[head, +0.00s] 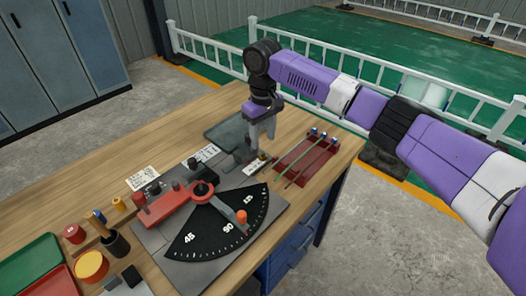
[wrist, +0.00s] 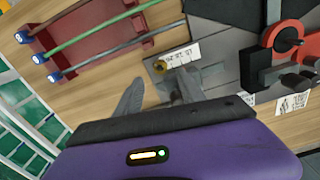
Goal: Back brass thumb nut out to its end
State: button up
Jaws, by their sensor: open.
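The brass thumb nut (wrist: 160,66) shows in the wrist view as a small round brass piece beside a white label (wrist: 182,56), next to a grey metal fixture (wrist: 215,75). My gripper (wrist: 162,85) is open, with its two grey fingers apart and nothing seen between them. In the wrist view the nut lies just beyond the fingertips, apart from them as far as I can tell. In the head view my gripper (head: 262,140) points down over the grey fixture at the bench's right part. The nut is too small there to make out clearly.
A red rack (head: 303,160) with green and grey rods stands just right of the gripper. A grey plate with a black angle dial (head: 215,232) and red lever lies in front. Trays, an orange roll (head: 91,266) and a pen cup sit at left. The back-left wood is clear.

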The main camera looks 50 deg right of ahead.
aim_at(263, 155)
notch_tip(263, 155, down, 6)
jog(key=shift+f, duration=0.25)
grip_shut()
